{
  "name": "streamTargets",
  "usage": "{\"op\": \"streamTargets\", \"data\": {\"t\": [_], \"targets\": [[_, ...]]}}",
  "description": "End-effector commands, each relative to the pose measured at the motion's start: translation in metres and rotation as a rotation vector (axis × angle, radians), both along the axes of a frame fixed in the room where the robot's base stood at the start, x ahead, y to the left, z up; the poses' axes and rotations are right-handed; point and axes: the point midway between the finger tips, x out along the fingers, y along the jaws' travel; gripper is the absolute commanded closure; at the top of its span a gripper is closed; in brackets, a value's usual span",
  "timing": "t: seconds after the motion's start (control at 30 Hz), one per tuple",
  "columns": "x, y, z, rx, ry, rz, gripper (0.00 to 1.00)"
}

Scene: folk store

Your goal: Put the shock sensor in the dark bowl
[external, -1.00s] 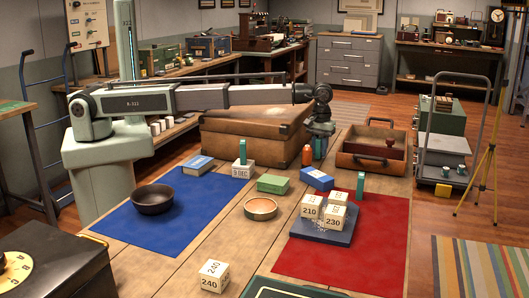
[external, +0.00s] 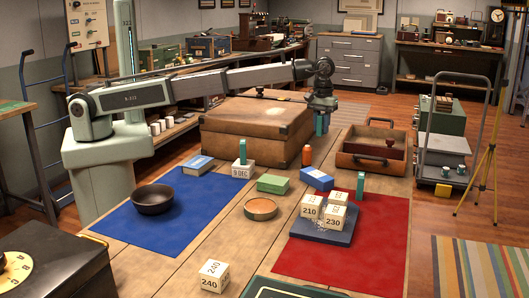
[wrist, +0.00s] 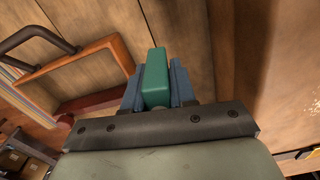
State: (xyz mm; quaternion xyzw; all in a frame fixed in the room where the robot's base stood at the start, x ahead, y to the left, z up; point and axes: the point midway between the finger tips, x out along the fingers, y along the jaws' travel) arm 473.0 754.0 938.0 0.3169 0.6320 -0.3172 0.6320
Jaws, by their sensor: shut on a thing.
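My gripper (external: 321,110) is raised behind the table's far part, between the brown suitcase and the wooden tray. It is shut on a small upright teal block (external: 322,124), apparently the shock sensor. In the wrist view the teal block (wrist: 154,75) sits between the blue finger pads. The dark bowl (external: 153,204) stands on the blue mat at the left, far from my gripper, and looks empty. Similar teal blocks stand on a white date cube (external: 242,172) and by the red mat (external: 360,183).
The big brown suitcase (external: 256,133) stands beside my gripper, towards the bowl side. A wooden tray (external: 373,162) is to the right. An orange bottle (external: 307,155), blue box (external: 317,178), green box (external: 272,184) and shallow tan dish (external: 261,208) stand on the table. The blue mat (external: 190,226) is mostly clear.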

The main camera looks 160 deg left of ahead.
Motion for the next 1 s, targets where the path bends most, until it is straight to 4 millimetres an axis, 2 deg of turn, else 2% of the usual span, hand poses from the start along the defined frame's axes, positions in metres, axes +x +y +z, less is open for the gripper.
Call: {"op": "streamTargets", "data": {"t": [0.27,0.5,0.7,1.0], "targets": [[0.086,-0.055,0.005,0.000,0.000,-0.119,1.00],[0.156,-0.122,0.013,0.001,-0.001,-0.230,1.00],[0.200,-0.188,0.019,0.001,-0.001,-0.322,1.00],[0.243,-0.298,0.026,0.001,-0.001,-0.460,1.00]]}}
